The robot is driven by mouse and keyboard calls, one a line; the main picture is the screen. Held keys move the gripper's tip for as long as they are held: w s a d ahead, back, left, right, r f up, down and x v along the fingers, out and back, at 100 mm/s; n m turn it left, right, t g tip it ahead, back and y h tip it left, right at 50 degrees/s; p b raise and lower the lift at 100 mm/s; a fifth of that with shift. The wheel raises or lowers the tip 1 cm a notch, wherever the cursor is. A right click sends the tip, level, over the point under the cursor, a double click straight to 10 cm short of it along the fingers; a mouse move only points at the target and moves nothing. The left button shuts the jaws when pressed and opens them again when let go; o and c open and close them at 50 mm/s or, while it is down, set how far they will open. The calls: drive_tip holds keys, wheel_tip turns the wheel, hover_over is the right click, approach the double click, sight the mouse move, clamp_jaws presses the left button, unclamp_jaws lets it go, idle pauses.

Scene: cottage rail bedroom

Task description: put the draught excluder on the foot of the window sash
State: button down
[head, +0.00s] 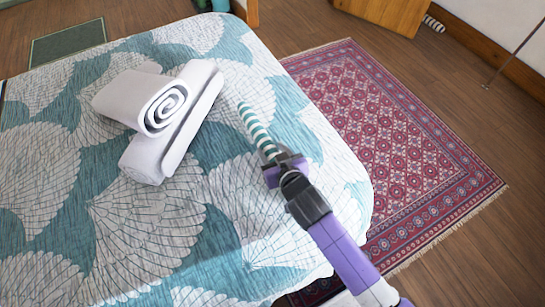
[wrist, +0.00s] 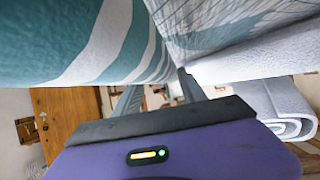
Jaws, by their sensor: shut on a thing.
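The draught excluder (head: 256,128) is a long roll striped in teal and white. My gripper (head: 282,162) is shut on its near end, and the rest points away over the bed's right part. In the wrist view the striped excluder (wrist: 105,45) fills the upper left, close to the camera, and hides part of the fingers (wrist: 158,92). Whether it touches the quilt I cannot tell. No window sash can be made out in either view.
The bed's teal and white quilt (head: 120,235) lies under my arm. Two rolled white towels (head: 160,115) lie on it, left of the excluder. A red patterned rug (head: 400,150) lies right of the bed. A wooden piece (head: 385,12) and another striped roll (head: 434,23) are at the top right.

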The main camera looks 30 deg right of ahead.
sight(272, 157)
wheel_tip(272, 157, down, 3)
drive_tip(key=shift+f, duration=0.1)
drive_tip(key=c, duration=0.6)
unclamp_jaws()
drive_tip(key=shift+c, duration=0.2)
drive_tip(key=shift+s, duration=0.1)
drive_tip(key=v, duration=1.1)
drive_tip(key=shift+s+r+b, duration=0.3)
drive_tip(key=s+r+n+y, duration=0.2)
drive_tip(key=s+r, duration=0.1)
drive_tip(key=s, duration=1.3)
drive_tip(key=s+r+t, duration=0.2)
drive_tip(key=s+r, duration=0.6)
drive_tip(key=r, duration=0.2)
drive_tip(key=shift+s+d+m, duration=0.25)
drive_tip(key=shift+s+m, duration=0.1)
drive_tip(key=shift+m, duration=0.05)
